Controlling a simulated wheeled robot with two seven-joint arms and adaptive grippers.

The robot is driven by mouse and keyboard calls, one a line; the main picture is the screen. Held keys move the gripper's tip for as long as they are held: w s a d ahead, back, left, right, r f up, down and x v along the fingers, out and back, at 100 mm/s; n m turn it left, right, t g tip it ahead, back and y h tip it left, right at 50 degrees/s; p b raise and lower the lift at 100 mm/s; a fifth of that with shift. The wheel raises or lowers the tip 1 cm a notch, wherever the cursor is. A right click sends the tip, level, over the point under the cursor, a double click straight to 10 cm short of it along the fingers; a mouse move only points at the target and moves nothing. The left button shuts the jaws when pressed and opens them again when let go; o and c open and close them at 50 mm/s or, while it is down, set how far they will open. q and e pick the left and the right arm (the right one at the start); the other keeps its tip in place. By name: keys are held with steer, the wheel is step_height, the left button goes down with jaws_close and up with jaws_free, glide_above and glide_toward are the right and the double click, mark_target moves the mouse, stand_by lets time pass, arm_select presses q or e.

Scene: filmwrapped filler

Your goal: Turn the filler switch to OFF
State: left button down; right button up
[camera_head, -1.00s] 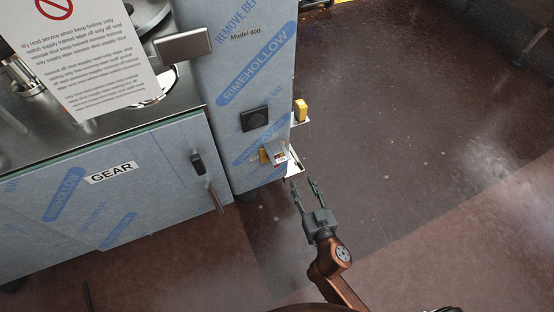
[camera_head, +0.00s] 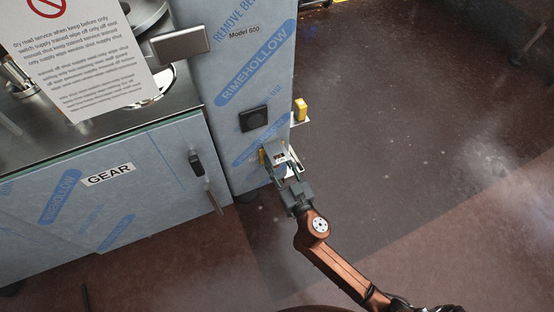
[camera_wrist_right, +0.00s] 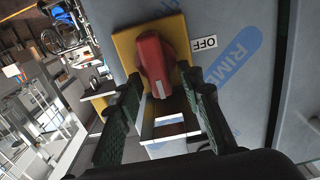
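The filler switch is a red knob (camera_wrist_right: 155,62) on a yellow plate (camera_wrist_right: 178,30), fixed to the film-wrapped filler cabinet. An OFF label (camera_wrist_right: 205,43) sits right of the plate in the right wrist view. In the head view the yellow plate (camera_head: 262,158) shows only as a sliver low on the cabinet; I cannot make out the knob there. My right gripper (camera_head: 284,168) is at the switch. In the wrist view its fingers (camera_wrist_right: 163,88) are apart, below and to either side of the knob, with no clear contact. My left gripper is not in view.
A black square fitting (camera_head: 254,119) is above the switch on the cabinet. A small yellow item (camera_head: 300,109) sticks out at the cabinet's right side. The GEAR door (camera_head: 110,174) with its handle is at left. The floor (camera_head: 410,130) at right is open.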

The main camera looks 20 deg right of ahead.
steer(key=shift+c, duration=0.9)
jaws_close()
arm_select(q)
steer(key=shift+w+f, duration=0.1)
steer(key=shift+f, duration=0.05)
